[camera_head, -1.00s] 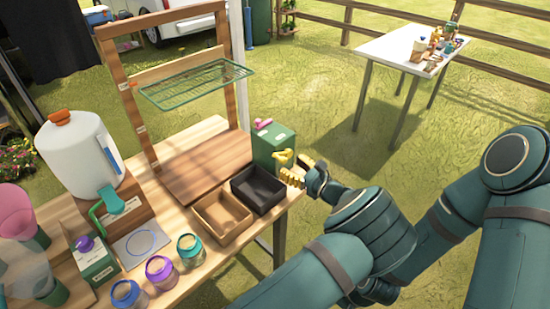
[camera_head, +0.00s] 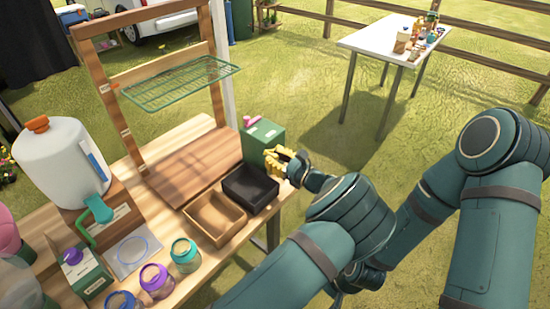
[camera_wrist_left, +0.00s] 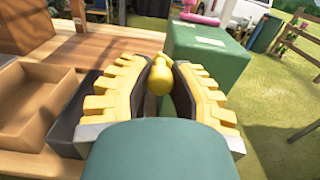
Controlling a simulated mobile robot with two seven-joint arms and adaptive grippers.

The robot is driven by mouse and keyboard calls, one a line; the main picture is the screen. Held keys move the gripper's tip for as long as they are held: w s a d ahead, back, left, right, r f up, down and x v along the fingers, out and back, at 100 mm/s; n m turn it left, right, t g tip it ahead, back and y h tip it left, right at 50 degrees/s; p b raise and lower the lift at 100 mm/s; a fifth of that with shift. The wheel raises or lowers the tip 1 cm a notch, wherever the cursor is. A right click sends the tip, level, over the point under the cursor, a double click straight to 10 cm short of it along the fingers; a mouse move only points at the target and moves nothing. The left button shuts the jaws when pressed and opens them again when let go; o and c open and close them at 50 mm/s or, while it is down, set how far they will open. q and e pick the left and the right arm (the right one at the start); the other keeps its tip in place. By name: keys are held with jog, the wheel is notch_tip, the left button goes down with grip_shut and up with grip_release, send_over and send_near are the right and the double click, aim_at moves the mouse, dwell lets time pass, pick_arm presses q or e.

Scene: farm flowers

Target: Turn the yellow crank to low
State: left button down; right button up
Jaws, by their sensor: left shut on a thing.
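The yellow crank (camera_wrist_left: 160,78) shows in the left wrist view as a rounded yellow knob between my fingers, in front of a green box (camera_head: 263,138). My left gripper (camera_head: 276,158), with yellow ridged fingers, is at the right front side of the box in the head view. There its fingers hide most of the crank. In the left wrist view my left gripper (camera_wrist_left: 160,85) is shut on the crank's knob. The low mark cannot be made out.
A black tray (camera_head: 262,204) and a brown wooden tray (camera_head: 200,228) sit beside the box on the wooden table. A pink handle (camera_head: 250,122) tops the box. A wire rack (camera_head: 180,83) stands behind. Jars and a white jug (camera_head: 58,160) are left.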

pick_arm(q)
jog(key=shift+f, duration=0.1)
jog(key=shift+s+a+f+n+b, duration=0.2)
jog(key=shift+f+n+b, duration=0.25)
jog(key=shift+n+b, duration=0.3)
jog(key=shift+s+a+f+n+b, duration=0.1)
jog(key=shift+f+n+b, duration=0.4)
jog(key=shift+n, duration=0.25)
jog(key=shift+s+f+n+b, duration=0.1)
jog(key=shift+f+n+b, duration=0.6)
jog(key=shift+n, duration=0.3)
jog(key=shift+f+n+b, duration=0.5)
jog(key=shift+n+b, duration=0.25)
jog(key=shift+n, duration=0.25)
jog(key=c, duration=0.8)
grip_release()
jog(key=shift+r, duration=0.15)
